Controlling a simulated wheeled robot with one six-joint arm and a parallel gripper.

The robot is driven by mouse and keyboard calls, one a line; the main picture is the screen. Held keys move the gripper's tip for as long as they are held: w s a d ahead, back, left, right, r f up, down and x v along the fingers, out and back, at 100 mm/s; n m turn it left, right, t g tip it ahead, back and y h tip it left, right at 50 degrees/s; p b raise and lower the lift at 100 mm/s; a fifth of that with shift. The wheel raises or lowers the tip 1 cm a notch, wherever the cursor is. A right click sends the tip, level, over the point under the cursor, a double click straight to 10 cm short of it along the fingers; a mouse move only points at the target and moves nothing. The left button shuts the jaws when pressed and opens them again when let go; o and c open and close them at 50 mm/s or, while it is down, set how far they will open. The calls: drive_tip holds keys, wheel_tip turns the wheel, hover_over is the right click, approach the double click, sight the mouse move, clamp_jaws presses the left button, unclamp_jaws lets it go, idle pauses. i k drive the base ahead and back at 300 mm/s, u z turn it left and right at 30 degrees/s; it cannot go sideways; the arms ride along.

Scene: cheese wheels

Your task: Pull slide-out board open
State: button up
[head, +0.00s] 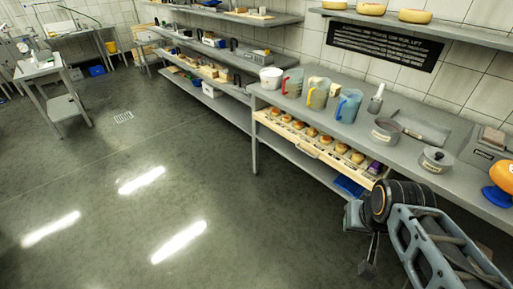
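The slide-out board (279,132) is pale wood and lies under the grey counter top, with a row of small round golden cheeses (312,132) on it. A light handle (307,151) shows at the middle of its front edge. I cannot tell how far out the board stands. My gripper (362,240) is at the lower right, in front of the counter and apart from the board and handle.
The counter (360,125) carries jugs (318,94), a white tub (270,77), pots (385,131) and an orange cheese on a blue stand (498,196). A blue crate (348,186) sits below the board.

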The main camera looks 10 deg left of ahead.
sight(359, 172)
drive_tip(key=u, duration=0.2)
drive_tip(key=i, duration=0.5)
drive_tip(key=u, duration=0.6)
drive_tip(key=i, duration=0.65)
drive_tip(key=u, duration=0.5)
